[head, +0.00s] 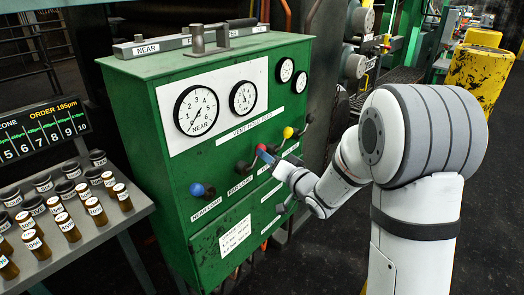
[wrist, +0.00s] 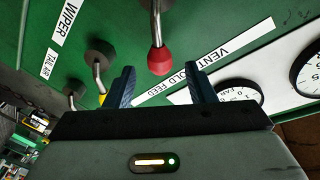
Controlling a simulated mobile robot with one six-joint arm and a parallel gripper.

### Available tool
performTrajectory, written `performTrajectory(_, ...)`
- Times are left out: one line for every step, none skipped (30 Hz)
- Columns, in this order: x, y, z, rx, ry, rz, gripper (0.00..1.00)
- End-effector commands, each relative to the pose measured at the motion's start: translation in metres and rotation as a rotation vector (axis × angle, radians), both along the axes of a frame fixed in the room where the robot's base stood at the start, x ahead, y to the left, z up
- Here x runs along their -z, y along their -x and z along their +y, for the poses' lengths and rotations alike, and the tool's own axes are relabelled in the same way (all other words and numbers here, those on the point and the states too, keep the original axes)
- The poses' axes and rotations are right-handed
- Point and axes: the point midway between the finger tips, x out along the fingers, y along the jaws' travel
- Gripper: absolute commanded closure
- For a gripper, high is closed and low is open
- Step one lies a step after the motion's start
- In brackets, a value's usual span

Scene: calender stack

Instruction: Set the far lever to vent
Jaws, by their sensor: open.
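The red-knobbed lever (head: 262,148) stands out from the green cabinet's front, above a label that appears to read FAR LOAD. In the head view it leans up and to the right. In the wrist view its red knob (wrist: 161,60) lies between my finger tips, with a gap on both sides. My gripper (head: 271,160) is open around the knob and empty; in the wrist view both dark fingers (wrist: 160,68) show apart. A strip reading VENT HOLD FEED (head: 251,127) is above the levers, partly hidden by a finger in the wrist view.
A blue-knobbed lever (head: 197,189) is to the left and a yellow-knobbed lever (head: 288,132) to the right on the green cabinet (head: 170,150). Gauges (head: 197,109) sit above. A rack of bottles (head: 95,208) stands at left.

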Motion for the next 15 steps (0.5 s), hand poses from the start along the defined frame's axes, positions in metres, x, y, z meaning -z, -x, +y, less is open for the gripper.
performTrajectory(0.000, -0.007, 0.006, -0.001, 0.000, 0.000, 0.50)
performTrajectory(0.000, -0.011, 0.009, -0.001, 0.001, 0.000, 0.50)
performTrajectory(0.000, -0.017, 0.014, -0.001, 0.001, -0.001, 0.50)
performTrajectory(0.000, -0.020, 0.016, -0.001, 0.001, -0.001, 0.50)
performTrajectory(0.000, -0.024, 0.019, -0.001, 0.001, 0.000, 0.50)
performTrajectory(0.000, -0.029, 0.022, 0.002, 0.002, 0.000, 0.50)
performTrajectory(0.000, -0.032, 0.024, 0.002, 0.002, 0.000, 0.50)
performTrajectory(0.000, -0.034, 0.026, 0.001, 0.001, 0.000, 0.50)
performTrajectory(-0.001, -0.038, 0.029, 0.001, 0.002, -0.001, 0.50)
performTrajectory(0.000, -0.039, 0.030, 0.002, 0.002, 0.000, 0.50)
performTrajectory(0.000, -0.041, 0.031, 0.002, 0.002, 0.000, 0.50)
performTrajectory(0.000, -0.043, 0.032, 0.002, 0.003, 0.000, 0.50)
performTrajectory(0.000, -0.043, 0.033, 0.002, 0.003, 0.000, 0.50)
performTrajectory(0.000, -0.044, 0.033, 0.003, 0.003, 0.001, 0.50)
performTrajectory(0.000, -0.044, 0.033, 0.004, 0.003, 0.000, 0.50)
